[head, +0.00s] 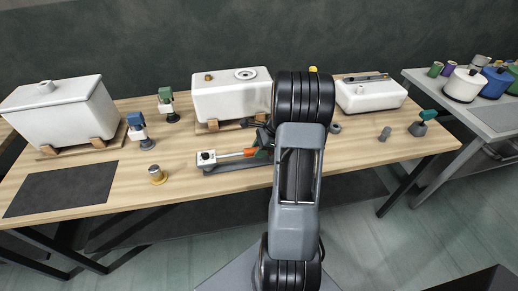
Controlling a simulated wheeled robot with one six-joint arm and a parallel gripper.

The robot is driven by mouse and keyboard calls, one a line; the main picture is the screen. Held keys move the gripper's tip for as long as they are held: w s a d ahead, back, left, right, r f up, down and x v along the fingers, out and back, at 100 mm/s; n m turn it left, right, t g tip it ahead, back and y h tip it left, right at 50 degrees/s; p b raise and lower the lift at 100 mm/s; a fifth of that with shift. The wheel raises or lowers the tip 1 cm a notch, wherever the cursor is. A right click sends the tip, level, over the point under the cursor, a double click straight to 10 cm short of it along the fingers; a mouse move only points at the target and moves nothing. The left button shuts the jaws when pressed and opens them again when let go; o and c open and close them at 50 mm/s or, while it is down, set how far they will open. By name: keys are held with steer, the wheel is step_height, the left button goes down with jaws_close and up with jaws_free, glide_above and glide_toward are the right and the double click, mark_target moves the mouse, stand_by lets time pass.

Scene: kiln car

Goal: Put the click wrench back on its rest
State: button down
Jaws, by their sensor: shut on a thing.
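The click wrench (233,155) lies nearly level over the front middle of the wooden bench. It has a silver shaft, an orange collar and a dark green grip that runs right, behind my arm. A low dark grey rest (228,182) with a pale block (207,160) at its left end is directly below it. The wrench's left end is at that block; I cannot tell whether it touches. My gripper (264,143) is mostly hidden by my arm, shut on the wrench at its grip end.
White ceramic tanks (232,99), (62,103) stand behind and at the left; a lower white basin (371,96) stands right. Two small tools (138,128), (167,104), a brass cylinder (157,174) and a dark mat (63,189) are left.

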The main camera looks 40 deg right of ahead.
steer(key=shift+f, duration=0.3)
steer(key=c, duration=0.7)
jaws_free()
steer(key=shift+c, duration=0.2)
steer(key=shift+r, duration=0.15)
steer(key=shift+r+p, duration=2.95)
steer(key=shift+r, duration=0.4)
steer(key=v, duration=1.3)
steer(key=shift+d+r+b, duration=0.2)
steer(key=shift+r+b, duration=0.1)
steer(key=shift+b, duration=0.05)
steer(key=shift+s, duration=0.15)
